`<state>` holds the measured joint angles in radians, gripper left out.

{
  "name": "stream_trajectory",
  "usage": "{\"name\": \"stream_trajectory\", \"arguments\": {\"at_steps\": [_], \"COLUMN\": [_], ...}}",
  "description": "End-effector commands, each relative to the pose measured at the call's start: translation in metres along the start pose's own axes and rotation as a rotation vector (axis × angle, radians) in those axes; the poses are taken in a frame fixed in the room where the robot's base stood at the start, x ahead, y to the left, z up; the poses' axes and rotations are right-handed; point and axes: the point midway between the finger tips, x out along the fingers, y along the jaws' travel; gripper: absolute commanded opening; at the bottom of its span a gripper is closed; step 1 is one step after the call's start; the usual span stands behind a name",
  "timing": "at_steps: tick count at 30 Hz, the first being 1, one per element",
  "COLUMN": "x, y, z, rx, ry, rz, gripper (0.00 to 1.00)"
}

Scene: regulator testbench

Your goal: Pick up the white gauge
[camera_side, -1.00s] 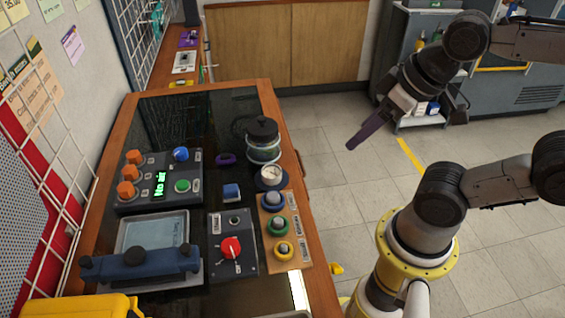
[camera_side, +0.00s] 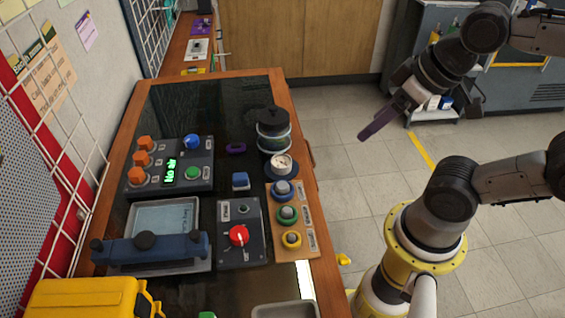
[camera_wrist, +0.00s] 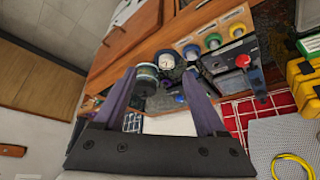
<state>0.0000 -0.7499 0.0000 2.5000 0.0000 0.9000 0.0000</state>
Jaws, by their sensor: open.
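The white gauge (camera_side: 281,163) has a round white face and sits in a dark blue round base at the right side of the bench, just in front of a dark-lidded jar (camera_side: 273,135). The gauge also shows in the wrist view (camera_wrist: 166,62), beyond the fingers. My gripper (camera_side: 378,127) has purple fingers and hangs in the air over the floor, to the right of the bench and clear of the gauge. In the wrist view the fingers (camera_wrist: 158,74) stand apart with nothing held between them.
A wooden strip (camera_side: 311,240) with blue, green and yellow knobs lies in front of the gauge. A red-knob switch box (camera_side: 228,256), a small blue block (camera_side: 240,181) and a purple ring (camera_side: 236,149) are to its left. A yellow case (camera_side: 85,298) stands front left.

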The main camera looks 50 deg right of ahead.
Motion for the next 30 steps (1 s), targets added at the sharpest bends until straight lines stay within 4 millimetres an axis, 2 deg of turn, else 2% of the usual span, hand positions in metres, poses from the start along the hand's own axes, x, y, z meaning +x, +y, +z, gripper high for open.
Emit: {"name": "stream_trajectory", "arguments": {"at_steps": [4,7,8,16,19,23,30], "x": [0.000,0.000,0.000,0.000,0.000,-0.004,-0.012], "y": [0.000,0.000,0.000,0.000,0.000,0.000,-0.001], "z": [0.000,0.000,0.000,0.000,0.000,-0.003,-0.045], "rx": [0.000,0.000,0.000,-0.005,-0.058,-0.250,-0.805], "ry": [0.000,0.000,0.000,0.000,-0.002,0.000,-0.041], "rz": [0.000,0.000,0.000,0.000,0.000,0.000,-0.021], "gripper": [0.75,0.93,0.96,0.96,0.96,0.96,0.96]}}
